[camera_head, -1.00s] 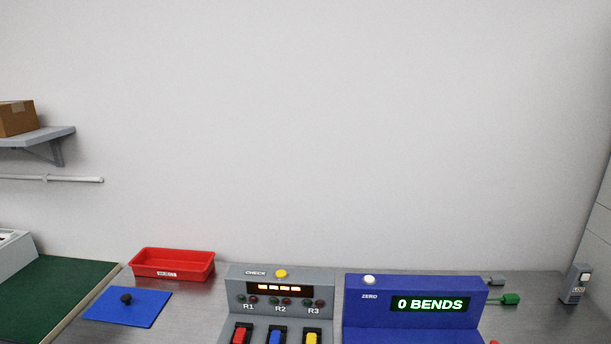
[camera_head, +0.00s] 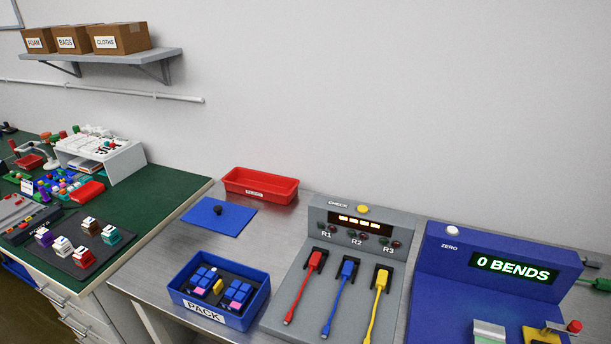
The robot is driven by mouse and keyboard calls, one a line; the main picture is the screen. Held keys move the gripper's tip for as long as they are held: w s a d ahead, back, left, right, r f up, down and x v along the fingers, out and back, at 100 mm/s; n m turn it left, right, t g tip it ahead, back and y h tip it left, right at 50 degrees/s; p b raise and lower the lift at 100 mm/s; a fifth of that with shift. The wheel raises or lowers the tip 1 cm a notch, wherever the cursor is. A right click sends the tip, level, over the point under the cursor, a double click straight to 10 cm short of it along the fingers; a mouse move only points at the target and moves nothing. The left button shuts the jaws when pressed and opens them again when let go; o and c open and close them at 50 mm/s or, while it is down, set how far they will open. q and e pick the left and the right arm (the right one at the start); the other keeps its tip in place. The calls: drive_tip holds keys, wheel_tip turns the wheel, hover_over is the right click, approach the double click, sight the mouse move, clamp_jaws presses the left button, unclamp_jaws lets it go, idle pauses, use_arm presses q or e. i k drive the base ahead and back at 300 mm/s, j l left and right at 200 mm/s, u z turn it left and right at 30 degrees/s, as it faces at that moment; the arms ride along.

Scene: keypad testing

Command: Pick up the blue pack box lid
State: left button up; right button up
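The blue pack box lid (camera_head: 229,219) is a flat blue panel with a dark round knob (camera_head: 218,210) on top. It lies on the metal table, left of centre, in front of the red tray. The blue pack box (camera_head: 262,303), labelled PACK, stands open in front of the lid. It holds keypads with blue and pink keys and a yellow piece between them. Neither of my grippers shows in the head view.
A red tray (camera_head: 289,199) stands behind the lid. The grey check station (camera_head: 332,266) with red, blue and yellow cables stands right of the box. The blue bend tester (camera_head: 431,266) is further right. A green-topped bench (camera_head: 162,190) with many small parts is at left.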

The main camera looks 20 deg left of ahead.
sight(213, 214)
drive_tip(key=u, duration=1.15)
